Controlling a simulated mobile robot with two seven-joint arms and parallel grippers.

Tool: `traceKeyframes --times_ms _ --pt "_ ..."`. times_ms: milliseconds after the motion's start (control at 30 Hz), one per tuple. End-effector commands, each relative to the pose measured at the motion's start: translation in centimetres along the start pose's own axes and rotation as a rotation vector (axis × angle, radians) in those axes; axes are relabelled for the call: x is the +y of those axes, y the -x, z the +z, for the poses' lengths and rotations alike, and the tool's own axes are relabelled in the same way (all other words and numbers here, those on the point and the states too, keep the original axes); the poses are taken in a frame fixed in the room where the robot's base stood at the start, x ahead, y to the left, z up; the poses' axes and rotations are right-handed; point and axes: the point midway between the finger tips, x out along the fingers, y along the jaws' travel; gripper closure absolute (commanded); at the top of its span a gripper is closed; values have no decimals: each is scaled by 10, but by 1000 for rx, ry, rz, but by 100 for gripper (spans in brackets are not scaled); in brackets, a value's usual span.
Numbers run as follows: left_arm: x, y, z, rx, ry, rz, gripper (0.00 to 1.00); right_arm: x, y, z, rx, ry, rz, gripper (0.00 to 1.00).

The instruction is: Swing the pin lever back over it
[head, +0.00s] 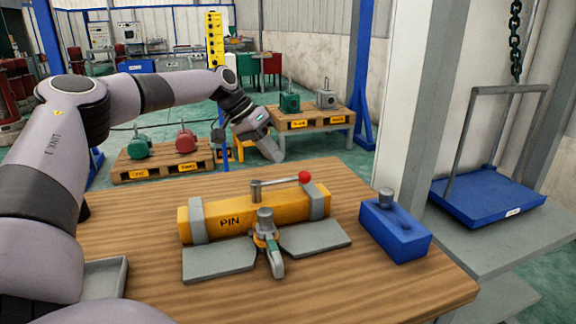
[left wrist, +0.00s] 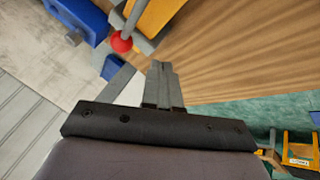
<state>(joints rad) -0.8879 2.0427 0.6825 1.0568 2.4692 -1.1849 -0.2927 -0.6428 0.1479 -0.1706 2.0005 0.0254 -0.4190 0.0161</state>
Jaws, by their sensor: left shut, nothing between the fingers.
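A yellow beam marked PIN (head: 230,222) lies on the wooden table, with grey bands near both ends. The pin lever (head: 280,182) is a grey rod from an upright pivot to a red ball (head: 304,177) at the right. It lies along the beam's top; its ball also shows in the left wrist view (left wrist: 121,42). A grey and orange hook-like fitting (head: 266,242) stands in front of the beam's middle, between two grey plates. My left gripper (head: 275,155) is shut and empty, above the table's far edge, behind and apart from the lever. My right gripper is not in view.
A blue block with a grey knob (head: 395,228) sits at the table's right. A grey tray (head: 105,283) is at the left. A blue platform with a frame (head: 488,196) stands further right. The front right tabletop (head: 370,295) is bare.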

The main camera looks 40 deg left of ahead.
Motion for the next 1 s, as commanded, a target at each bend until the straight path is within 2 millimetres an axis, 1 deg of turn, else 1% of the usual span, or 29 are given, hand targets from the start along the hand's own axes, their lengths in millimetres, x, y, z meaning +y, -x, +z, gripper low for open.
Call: traceKeyframes --times_ms 33,67,100,200,400,833,1000 --pt "0 -13 1 -6 -1 -1 100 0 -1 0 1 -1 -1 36" --pt "1 -18 1 -5 -1 -1 100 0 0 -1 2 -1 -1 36" --pt "8 -17 0 -1 -4 1 100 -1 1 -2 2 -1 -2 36" --pt "18 -23 1 0 -3 2 100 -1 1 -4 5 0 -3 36" --pt "30 -33 2 1 0 0 100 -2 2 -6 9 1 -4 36" --pt "32 -35 3 1 0 -1 100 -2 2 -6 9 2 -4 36" --pt "29 -31 5 1 -1 1 100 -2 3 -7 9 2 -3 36"
